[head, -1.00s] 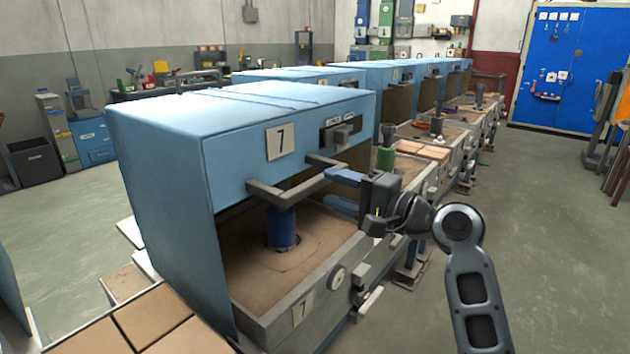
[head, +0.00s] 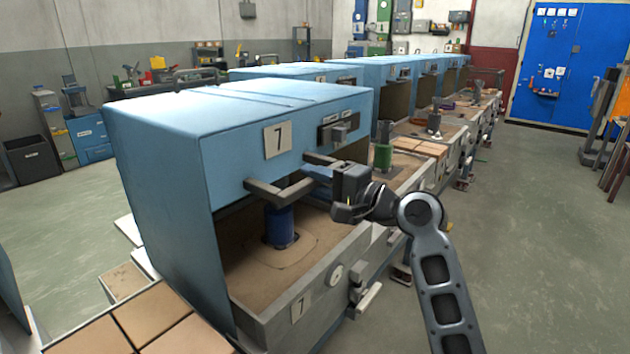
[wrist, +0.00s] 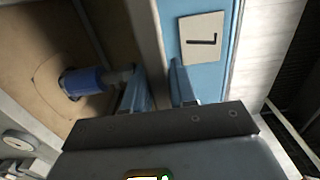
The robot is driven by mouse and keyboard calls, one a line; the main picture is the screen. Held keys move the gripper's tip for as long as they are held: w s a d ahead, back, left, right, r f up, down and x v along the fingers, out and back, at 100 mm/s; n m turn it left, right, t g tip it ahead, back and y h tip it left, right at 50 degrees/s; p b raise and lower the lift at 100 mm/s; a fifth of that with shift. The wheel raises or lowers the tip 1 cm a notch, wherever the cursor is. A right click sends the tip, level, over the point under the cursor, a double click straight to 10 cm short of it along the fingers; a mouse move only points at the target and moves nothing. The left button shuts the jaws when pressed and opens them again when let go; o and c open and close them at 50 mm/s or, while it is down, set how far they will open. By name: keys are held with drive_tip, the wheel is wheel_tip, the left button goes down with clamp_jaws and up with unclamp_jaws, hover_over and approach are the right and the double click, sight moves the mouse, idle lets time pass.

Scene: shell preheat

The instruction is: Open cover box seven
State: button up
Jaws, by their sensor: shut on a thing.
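Cover box seven (head: 165,165) is a light blue metal hood with a "7" plate (head: 277,139) on its front; the plate also shows turned sideways in the wrist view (wrist: 201,38). A grey U-shaped handle (head: 266,192) sticks out from the front's lower edge. My gripper (head: 322,188) is at the right part of the handle's bar and shut on it; its fingertips are partly hidden in the head view. In the wrist view the two blue fingers (wrist: 160,78) reach toward the hood's edge. Below the hood's front edge, a sandy bed and a blue cylinder (head: 281,226) show through an open gap.
The grey box rim (head: 330,268) with a dial and a second "7" plate stands below my gripper. A green cylinder (head: 383,157) and more blue hoods stand behind to the right. Tan tiles (head: 160,312) lie at front left.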

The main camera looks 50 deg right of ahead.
clamp_jaws()
